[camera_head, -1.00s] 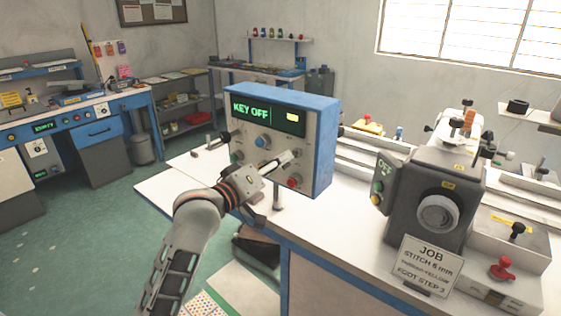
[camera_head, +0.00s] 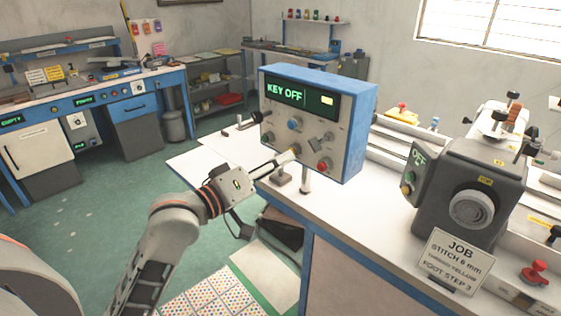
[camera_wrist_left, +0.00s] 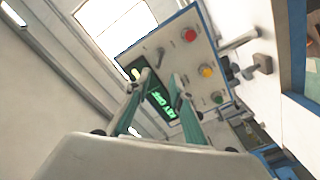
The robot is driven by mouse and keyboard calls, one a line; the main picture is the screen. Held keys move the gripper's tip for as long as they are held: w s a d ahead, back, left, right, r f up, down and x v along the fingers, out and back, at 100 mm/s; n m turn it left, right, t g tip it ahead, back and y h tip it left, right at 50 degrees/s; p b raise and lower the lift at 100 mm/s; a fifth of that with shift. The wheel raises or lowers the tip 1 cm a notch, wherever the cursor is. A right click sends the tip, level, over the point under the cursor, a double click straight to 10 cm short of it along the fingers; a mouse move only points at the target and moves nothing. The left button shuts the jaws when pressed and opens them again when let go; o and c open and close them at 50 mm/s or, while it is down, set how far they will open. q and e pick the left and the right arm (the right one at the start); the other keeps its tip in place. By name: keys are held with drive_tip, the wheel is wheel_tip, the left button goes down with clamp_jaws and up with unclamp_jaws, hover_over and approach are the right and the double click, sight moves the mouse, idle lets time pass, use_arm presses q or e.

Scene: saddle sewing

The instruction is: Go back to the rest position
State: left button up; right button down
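My left gripper (camera_head: 290,155) reaches in from the lower left, in front of the blue and grey control box (camera_head: 361,120). Its two fingers are slim and apart at the tips, with nothing between them. In the left wrist view the fingers (camera_wrist_left: 162,77) stand before the box's "KEY OFF" display (camera_wrist_left: 160,100), with a gap between the tips. I cannot tell whether a fingertip touches the box's front. The display also shows in the head view (camera_head: 290,93), lit green. My right gripper is not in view.
The white bench (camera_head: 335,212) carries the box. A grey machine (camera_head: 485,190) with an "OFF" panel and a "JOB" sign (camera_head: 455,260) stand at the right. A blue workstation (camera_head: 135,110) and shelving are behind. Green floor is open at the left.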

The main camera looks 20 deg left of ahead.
use_arm(q)
wheel_tip(320, 180, down, 16)
drive_tip(key=s+a+m+g+y, duration=0.1)
drive_tip(key=g+y, duration=0.1)
drive_tip(key=s+d+f+m+g, duration=0.1)
drive_tip(key=s+f+m, duration=0.1)
drive_tip(key=s+f, duration=0.5)
drive_tip(key=s+d+f+m+g+y, duration=0.1)
drive_tip(key=s+f+m+g, duration=0.1)
drive_tip(key=s+f, duration=0.5)
drive_tip(key=s+d+f+m+g+y, duration=0.1)
drive_tip(key=s+f+m, duration=0.3)
drive_tip(key=f, duration=1.1)
drive_tip(key=s, duration=0.2)
drive_tip(key=shift+s+f+g, duration=0.3)
drive_tip(key=shift+s+f, duration=0.1)
drive_tip(key=shift+d, duration=0.1)
